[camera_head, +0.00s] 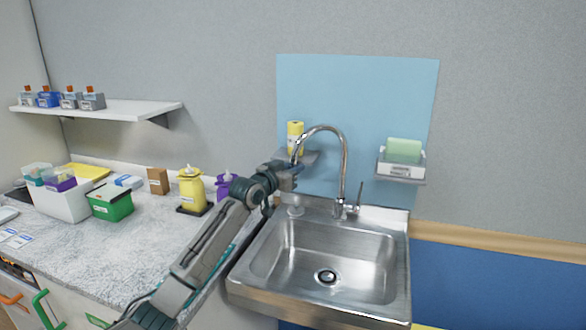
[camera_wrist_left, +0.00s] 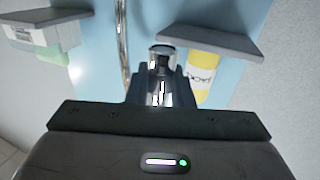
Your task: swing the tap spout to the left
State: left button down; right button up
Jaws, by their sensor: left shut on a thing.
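The chrome tap spout (camera_head: 343,150) rises from the back of the sink and arches over to the left. Its downturned end is at my left gripper (camera_head: 296,168). In the left wrist view the spout end (camera_wrist_left: 162,58) stands between the fingers of my left gripper (camera_wrist_left: 161,88), which are shut on it. The upright pipe of the tap (camera_wrist_left: 122,45) runs beside it in that view. The small tap handle (camera_head: 359,196) is at the right of the tap's base. My right gripper is in neither view.
The steel sink (camera_head: 400,285) lies below, with its basin empty. A yellow bottle (camera_head: 294,136) stands on a small wall shelf close behind my gripper. A wall holder with a green sponge (camera_head: 404,150) is at the right. The counter (camera_head: 140,255) at left holds bottles and boxes.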

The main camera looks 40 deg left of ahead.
pick_arm(q)
jog(key=shift+w+a, duration=0.25)
jog(key=shift+a, duration=0.2)
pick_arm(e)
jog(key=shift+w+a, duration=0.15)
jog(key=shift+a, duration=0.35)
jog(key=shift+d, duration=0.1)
pick_arm(q)
jog(key=c, duration=1.3)
grip_release()
jog(key=s+b, duration=0.3)
jog(key=s, duration=0.7)
jog(key=shift+s+a+b, duration=0.15)
jog(key=shift+s+b, duration=0.15)
jog(key=shift+s, duration=0.05)
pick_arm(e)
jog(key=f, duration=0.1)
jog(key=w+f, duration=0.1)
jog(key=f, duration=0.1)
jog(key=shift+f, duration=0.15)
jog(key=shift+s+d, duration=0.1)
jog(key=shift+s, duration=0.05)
